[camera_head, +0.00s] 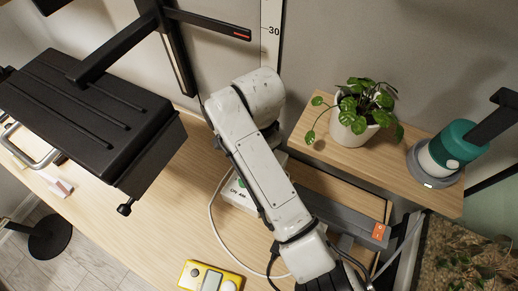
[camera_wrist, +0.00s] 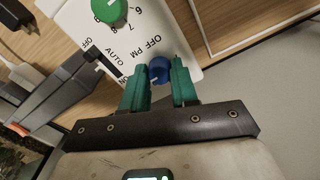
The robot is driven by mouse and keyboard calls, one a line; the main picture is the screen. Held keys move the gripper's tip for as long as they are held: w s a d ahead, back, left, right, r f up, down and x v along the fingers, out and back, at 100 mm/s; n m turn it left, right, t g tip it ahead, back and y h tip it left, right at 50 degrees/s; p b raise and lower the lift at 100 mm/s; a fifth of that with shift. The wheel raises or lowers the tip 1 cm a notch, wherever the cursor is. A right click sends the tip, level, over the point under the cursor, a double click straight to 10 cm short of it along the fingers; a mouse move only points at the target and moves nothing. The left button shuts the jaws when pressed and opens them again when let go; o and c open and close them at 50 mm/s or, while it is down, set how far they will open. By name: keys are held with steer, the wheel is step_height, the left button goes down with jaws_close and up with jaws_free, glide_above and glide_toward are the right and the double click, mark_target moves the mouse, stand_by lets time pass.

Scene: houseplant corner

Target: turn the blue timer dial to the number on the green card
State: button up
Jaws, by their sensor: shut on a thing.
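The white timer box (camera_wrist: 140,22) fills the upper middle of the wrist view, with printed "OFF", "PM" and "AUTO" labels. My gripper (camera_wrist: 160,67) has its two teal fingers on either side of the blue dial (camera_wrist: 159,71) and is shut on it. The number the blue dial points to cannot be read. A green dial (camera_wrist: 108,9) with numbers around it sits farther along the box. In the head view the timer box (camera_head: 237,195) is partly hidden under my arm. I cannot make out a green card in either view.
A potted plant (camera_head: 356,110) and a teal-and-white device (camera_head: 450,150) stand on the raised wooden shelf (camera_head: 317,143) at right. A yellow device (camera_head: 208,277) lies at the table's front edge. A large black box (camera_head: 90,110) overhangs the left. The table (camera_head: 160,205) between them is clear.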

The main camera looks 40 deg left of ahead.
jaws_close()
steer(key=shift+r+n+p, duration=0.1)
steer(key=shift+n+p, duration=0.2)
steer(key=shift+p, duration=0.05)
steer(key=n+p, duration=0.2)
steer(key=shift+r+n+p, duration=0.1)
steer(key=shift+n+p, duration=0.2)
steer(key=shift+p, duration=0.05)
steer(key=n+p, duration=0.3)
steer(key=n, duration=0.2)
steer(key=n+p, duration=0.2)
steer(key=n, duration=0.2)
steer(key=shift+n, duration=0.4)
steer(key=shift+n+p, duration=0.4)
steer(key=shift+n, duration=1.9)
